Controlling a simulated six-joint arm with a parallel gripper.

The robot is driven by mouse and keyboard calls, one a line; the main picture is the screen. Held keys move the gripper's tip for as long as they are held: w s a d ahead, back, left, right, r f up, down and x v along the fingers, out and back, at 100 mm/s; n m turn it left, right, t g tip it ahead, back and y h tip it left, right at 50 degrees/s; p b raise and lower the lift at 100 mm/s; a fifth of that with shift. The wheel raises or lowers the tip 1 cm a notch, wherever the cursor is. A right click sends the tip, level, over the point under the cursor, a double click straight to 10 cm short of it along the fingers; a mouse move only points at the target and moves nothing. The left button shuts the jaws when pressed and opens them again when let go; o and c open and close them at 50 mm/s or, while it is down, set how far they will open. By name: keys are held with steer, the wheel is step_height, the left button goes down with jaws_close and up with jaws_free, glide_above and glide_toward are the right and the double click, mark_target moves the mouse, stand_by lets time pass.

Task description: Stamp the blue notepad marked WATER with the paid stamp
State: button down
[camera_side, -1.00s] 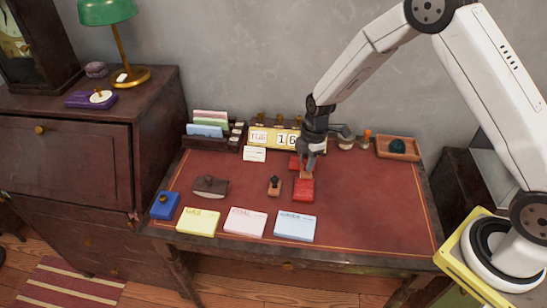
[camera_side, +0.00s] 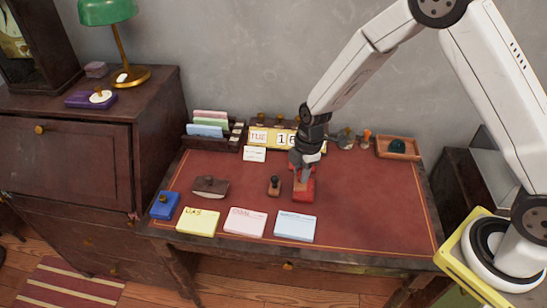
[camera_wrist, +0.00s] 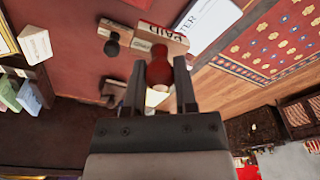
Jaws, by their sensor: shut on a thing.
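The blue notepad marked WATER (camera_side: 295,226) lies at the front of the desk, right of a pink pad; part of it shows in the wrist view (camera_wrist: 206,20). My gripper (camera_side: 301,172) points down and is shut on the paid stamp (camera_side: 301,185). In the wrist view my fingers (camera_wrist: 160,85) grip its dark red knob, and its wooden block (camera_wrist: 168,38) reads PAID. The stamp's underside is hidden.
A pink pad (camera_side: 245,222), a yellow pad (camera_side: 198,221), a blue box (camera_side: 165,205) and a brown blotter (camera_side: 211,187) lie further left. A calendar (camera_side: 273,138) stands behind.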

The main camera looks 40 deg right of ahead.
glide_above(293, 225)
steer(key=shift+s+d, duration=0.1)
steer(key=shift+d, duration=0.25)
steer(key=shift+f, duration=0.25)
steer(key=shift+f, duration=2.8)
steer(key=shift+f, duration=0.6)
stand_by(0.6)
steer(key=shift+r, duration=0.15)
step_height(293, 225, up, 7)
stand_by(1.1)
stand_by(0.9)
